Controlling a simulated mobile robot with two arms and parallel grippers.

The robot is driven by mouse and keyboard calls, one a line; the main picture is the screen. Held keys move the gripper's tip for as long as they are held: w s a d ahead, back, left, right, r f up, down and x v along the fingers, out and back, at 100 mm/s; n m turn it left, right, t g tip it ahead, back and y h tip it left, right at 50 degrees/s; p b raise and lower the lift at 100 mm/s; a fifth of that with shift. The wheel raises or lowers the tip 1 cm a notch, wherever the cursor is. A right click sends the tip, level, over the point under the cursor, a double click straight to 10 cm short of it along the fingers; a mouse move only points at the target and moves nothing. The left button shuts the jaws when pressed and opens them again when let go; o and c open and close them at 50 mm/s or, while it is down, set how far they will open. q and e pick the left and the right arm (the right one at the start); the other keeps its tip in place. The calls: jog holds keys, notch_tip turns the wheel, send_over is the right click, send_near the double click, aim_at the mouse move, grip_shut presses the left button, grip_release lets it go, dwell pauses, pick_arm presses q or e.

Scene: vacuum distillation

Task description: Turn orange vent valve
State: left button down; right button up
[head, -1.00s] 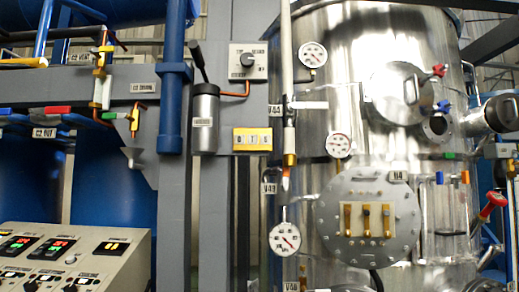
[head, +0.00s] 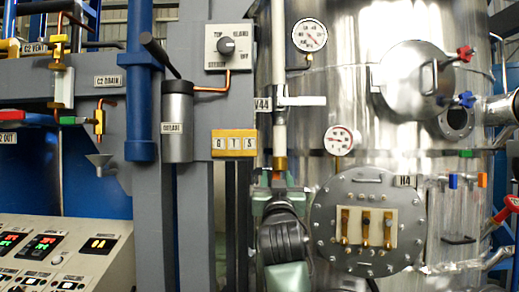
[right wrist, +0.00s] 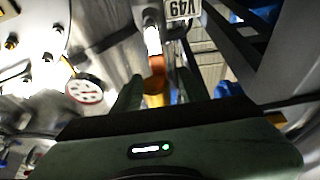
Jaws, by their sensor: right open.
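The orange valve part (right wrist: 155,84) sits at the lower end of a vertical white and brass pipe (head: 279,130). In the right wrist view it lies between the two green fingers of my right gripper (right wrist: 157,88), which is open. I cannot tell whether a finger touches it. In the head view my right gripper (head: 277,183) is at the pipe's lower end and hides most of the valve there. My left gripper is not in view.
The steel vessel (head: 365,100) stands close on the right, with a bolted round flange (head: 322,225) and gauges (head: 309,36). A grey column (head: 205,215) with a yellow G T S box (head: 234,143) stands left. A control panel (head: 60,255) is at lower left.

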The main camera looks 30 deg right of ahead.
aim_at(276, 160)
jog(key=w+d+r, duration=0.1)
jog(key=w+d+r+p, duration=0.1)
jog(key=shift+w+r, duration=0.25)
jog(key=shift+w, duration=0.1)
jog(key=shift+w+d+r+h+p, duration=0.15)
jog(key=shift+w+r+p, duration=0.1)
jog(key=shift+r+p, duration=0.3)
jog(key=shift+w+r+h+p, duration=0.2)
jog(key=shift+r+p, duration=0.15)
jog(key=shift+p, duration=0.25)
jog(key=x, duration=0.1)
jog(key=p+x, duration=0.1)
jog(key=x, duration=0.1)
jog(key=shift+d+f, duration=0.15)
jog(key=shift+f, duration=0.2)
jog(key=shift+w+d+f+p, duration=0.1)
jog(key=shift+w+d+p, duration=0.05)
jog(key=shift+w+p, duration=0.2)
jog(key=shift+s, duration=0.1)
jog(key=shift+c, duration=0.3)
jog(key=c, duration=0.5)
grip_shut()
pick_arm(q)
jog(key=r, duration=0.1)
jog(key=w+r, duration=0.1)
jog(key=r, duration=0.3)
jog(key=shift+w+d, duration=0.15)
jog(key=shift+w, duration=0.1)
